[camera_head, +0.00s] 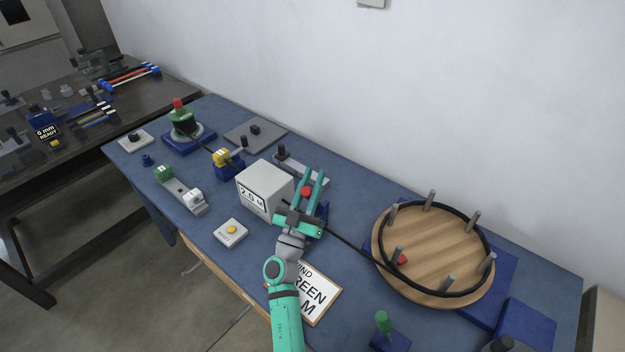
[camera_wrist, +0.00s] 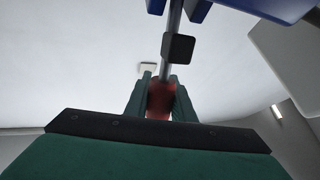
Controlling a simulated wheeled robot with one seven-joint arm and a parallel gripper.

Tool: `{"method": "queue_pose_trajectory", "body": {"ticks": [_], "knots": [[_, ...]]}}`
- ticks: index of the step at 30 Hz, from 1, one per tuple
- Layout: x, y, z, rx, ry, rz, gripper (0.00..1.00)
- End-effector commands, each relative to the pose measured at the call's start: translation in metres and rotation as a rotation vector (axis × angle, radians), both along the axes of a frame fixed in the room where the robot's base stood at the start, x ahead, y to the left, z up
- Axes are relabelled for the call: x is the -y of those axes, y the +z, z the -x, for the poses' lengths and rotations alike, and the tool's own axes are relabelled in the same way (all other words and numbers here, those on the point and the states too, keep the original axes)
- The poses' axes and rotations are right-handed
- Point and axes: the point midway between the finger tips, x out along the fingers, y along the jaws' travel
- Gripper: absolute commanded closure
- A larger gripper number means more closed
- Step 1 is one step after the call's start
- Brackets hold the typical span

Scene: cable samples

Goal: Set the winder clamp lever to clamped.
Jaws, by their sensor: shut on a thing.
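My gripper (camera_head: 313,175) is in front of the wall side of the blue table, just right of the white 2.0 M box. Its green fingers are shut on the red knob (camera_head: 305,191) of a lever. In the wrist view the red knob (camera_wrist: 160,101) sits between the two fingertips (camera_wrist: 159,85), on a grey metal rod (camera_wrist: 174,18) with a dark block (camera_wrist: 178,47) on it. The lever's blue base (camera_head: 322,212) is partly hidden by my gripper. Its exact clamp position cannot be told.
The white 2.0 M box (camera_head: 265,187) is close on the left. A black cable (camera_head: 350,243) runs to the round wooden winder (camera_head: 440,250) with upright pegs at right. A sign (camera_head: 312,296) and a yellow button (camera_head: 231,230) lie nearer. A green-knobbed lever (camera_head: 383,321) stands at front right.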

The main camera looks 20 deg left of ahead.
Motion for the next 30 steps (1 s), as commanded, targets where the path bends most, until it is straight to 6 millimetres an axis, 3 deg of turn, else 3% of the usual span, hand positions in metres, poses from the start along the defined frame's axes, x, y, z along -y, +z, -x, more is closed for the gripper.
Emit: {"method": "queue_pose_trajectory", "body": {"ticks": [7, 8, 10, 22, 30], "knots": [[0.001, 0.001, -0.001, 0.0, -0.002, -0.001, 1.0], [0.001, 0.001, -0.001, 0.0, -0.002, -0.001, 0.73], [0.001, 0.001, -0.001, 0.0, -0.002, -0.001, 0.59], [0.0, -0.003, 0.005, -0.001, 0.0, 0.0, 0.59], [-0.003, -0.027, 0.045, -0.003, 0.0, 0.001, 0.59]]}}
